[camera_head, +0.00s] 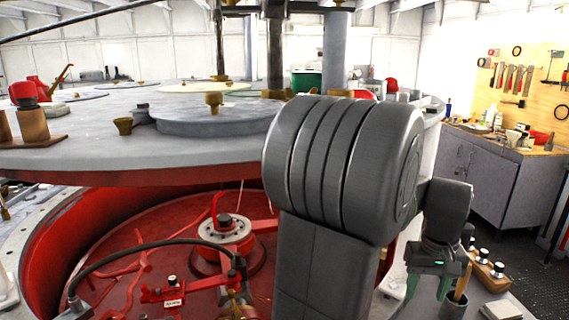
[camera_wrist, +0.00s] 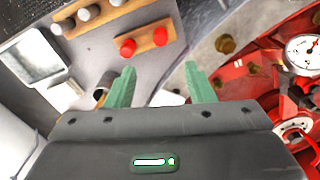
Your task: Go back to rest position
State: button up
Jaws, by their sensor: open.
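My gripper (camera_head: 430,282) hangs at the right of my arm in the head view, pointing down, with green fingers. In the wrist view my gripper (camera_wrist: 160,90) shows its two green fingers spread apart, with nothing between them. Below it are a grey surface and the rim of a red machine. A brown cup (camera_head: 453,304) holding a wooden stick stands close beside the fingers in the head view; I cannot tell whether they touch. My large dark arm joint hides the middle of the head view.
A wooden strip with red knobs (camera_wrist: 146,40) lies ahead of the fingers. A grey tray (camera_wrist: 33,57) is at left. The open red machine basin (camera_head: 130,235) lies left of my arm, under a broad grey deck (camera_head: 70,150). A workbench (camera_head: 490,165) stands at the back right.

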notch_tip(320, 180, down, 13)
jog(key=shift+r, duration=0.1)
notch_tip(320, 180, up, 7)
jog(key=p, duration=0.5)
jog(key=shift+w+r, duration=0.1)
